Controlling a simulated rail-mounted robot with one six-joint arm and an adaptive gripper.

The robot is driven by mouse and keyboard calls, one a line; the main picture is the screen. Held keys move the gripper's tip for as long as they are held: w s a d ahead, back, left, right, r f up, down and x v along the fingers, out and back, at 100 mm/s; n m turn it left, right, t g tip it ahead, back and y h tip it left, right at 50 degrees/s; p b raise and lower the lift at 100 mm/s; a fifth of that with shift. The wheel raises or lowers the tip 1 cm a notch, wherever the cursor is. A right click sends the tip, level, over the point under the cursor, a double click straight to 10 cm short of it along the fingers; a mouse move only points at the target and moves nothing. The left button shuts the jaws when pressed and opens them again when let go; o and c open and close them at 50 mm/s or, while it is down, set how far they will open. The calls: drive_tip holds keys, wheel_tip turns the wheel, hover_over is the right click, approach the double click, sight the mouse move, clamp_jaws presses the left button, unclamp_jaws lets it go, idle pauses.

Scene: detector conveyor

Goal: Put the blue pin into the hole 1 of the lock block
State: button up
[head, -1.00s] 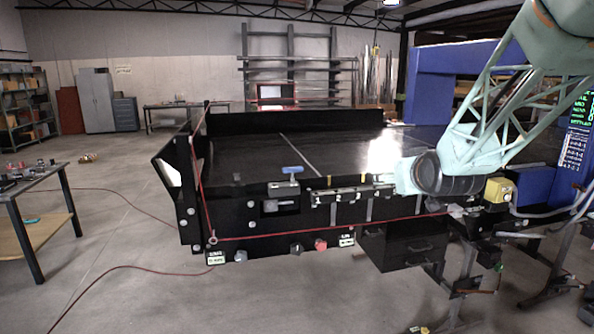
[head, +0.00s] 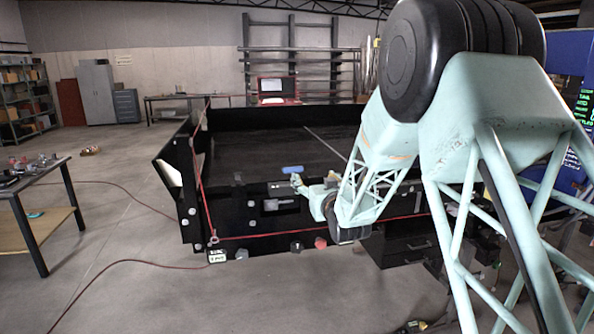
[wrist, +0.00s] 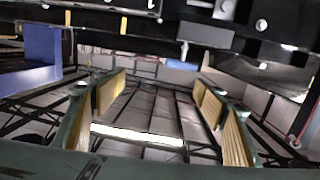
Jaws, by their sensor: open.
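The blue pin (head: 292,169) stands with its blue crossbar handle up at the front edge of the conveyor in the head view. In the wrist view, which looks upside down, its blue handle (wrist: 182,65) hangs below a grey shank. A dark block with a grey bolt (head: 280,204), probably the lock block, is on the front panel below the pin; its hole numbers cannot be read. My gripper (head: 298,184) is close to the pin in the head view. In the wrist view its two padded fingers (wrist: 160,97) are wide apart and empty, with the pin beyond them.
The black conveyor (head: 255,155) has a side wall at left and a red cord (head: 250,237) along its front. Knobs and a red button (head: 320,242) sit low on the front.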

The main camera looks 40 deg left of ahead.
drive_tip(key=y, duration=0.1)
approach(293, 169)
drive_tip(key=v, duration=0.3)
drive_tip(key=shift+w+a+f+p, duration=0.1)
drive_tip(key=shift+a+f+p, duration=0.05)
drive_tip(key=shift+p, duration=0.15)
drive_tip(key=shift+p+x, duration=0.5)
drive_tip(key=shift+x, duration=3.75)
drive_tip(key=shift+a, duration=0.15)
drive_tip(key=shift+p+x, duration=0.5)
drive_tip(key=shift+x, duration=2)
drive_tip(key=shift+w, duration=0.1)
drive_tip(key=shift+c, duration=0.6)
drive_tip(key=c, duration=0.9)
